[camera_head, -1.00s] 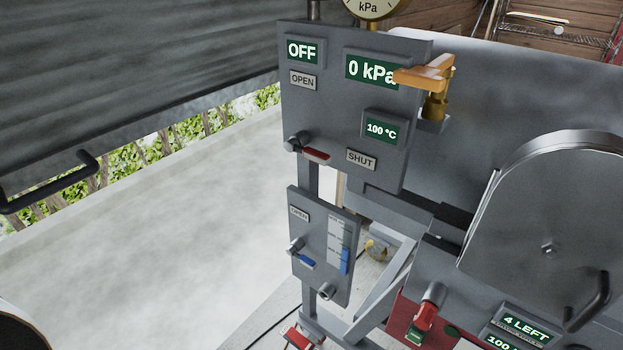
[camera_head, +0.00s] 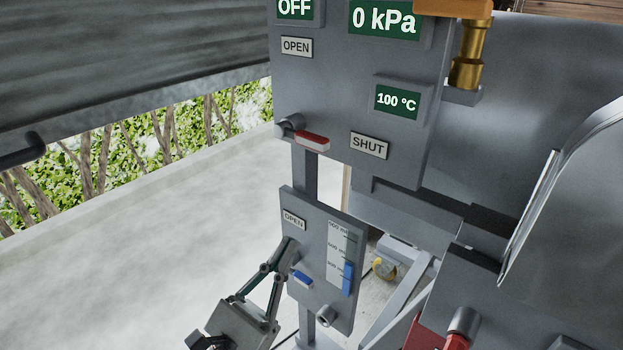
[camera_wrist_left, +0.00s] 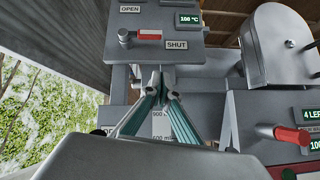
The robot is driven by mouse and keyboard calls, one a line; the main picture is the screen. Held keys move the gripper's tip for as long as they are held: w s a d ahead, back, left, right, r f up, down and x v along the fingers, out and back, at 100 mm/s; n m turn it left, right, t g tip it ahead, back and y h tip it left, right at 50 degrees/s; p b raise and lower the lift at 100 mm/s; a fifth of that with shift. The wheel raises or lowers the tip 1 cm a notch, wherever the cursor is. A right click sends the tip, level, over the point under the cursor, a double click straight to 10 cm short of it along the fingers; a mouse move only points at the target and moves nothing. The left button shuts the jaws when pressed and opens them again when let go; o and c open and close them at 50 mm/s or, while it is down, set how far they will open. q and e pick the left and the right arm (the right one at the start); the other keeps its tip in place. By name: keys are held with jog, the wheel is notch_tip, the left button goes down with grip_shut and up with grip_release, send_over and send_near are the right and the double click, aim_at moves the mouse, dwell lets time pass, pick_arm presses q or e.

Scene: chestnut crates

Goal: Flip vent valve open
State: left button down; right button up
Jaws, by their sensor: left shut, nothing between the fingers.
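The upper grey panel (camera_head: 330,75) carries a red-handled lever (camera_head: 312,142) between an OPEN plate (camera_head: 296,47) and a SHUT plate (camera_head: 369,146). The lever sticks out to the right, toward SHUT; it also shows in the wrist view (camera_wrist_left: 148,35). No label names the vent valve. A lower panel (camera_head: 315,230) has a blue-handled lever (camera_head: 301,279) and its own OPEN plate (camera_head: 293,219). My left gripper (camera_head: 287,251) is shut and empty, its tips in front of the blue lever's pivot, hiding it. Contact is unclear. The wrist view shows its fingertips (camera_wrist_left: 159,77) together, below the upper panel.
An orange handle (camera_head: 452,7) on a brass valve (camera_head: 468,55) stands at upper right. Displays read OFF, 0 kPa and 100 °C. A red handle (camera_wrist_left: 292,135) and a rounded metal drum (camera_wrist_left: 275,50) lie to the right.

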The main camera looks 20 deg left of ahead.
pick_arm(q)
jog(key=a+n+t+y, duration=0.1)
jog(key=n, duration=0.2)
jog(key=p, duration=0.3)
send_near(316, 149)
jog(key=w+d+r, duration=0.1)
jog(key=w+r, duration=0.3)
jog(key=w, duration=0.2)
jog(key=shift+s+f, duration=0.2)
jog(key=shift+f, duration=0.05)
pick_arm(e)
jog(key=shift+s+d, duration=0.2)
jog(key=shift+d, duration=0.25)
jog(key=shift+s, duration=0.1)
pick_arm(q)
jog(key=shift+d+r+n+t+y, duration=0.15)
jog(key=shift+r+n+t+y, duration=0.15)
jog(key=shift+n+y, duration=0.7)
pick_arm(e)
jog(key=shift+d+r, duration=0.1)
jog(key=shift+r, duration=0.15)
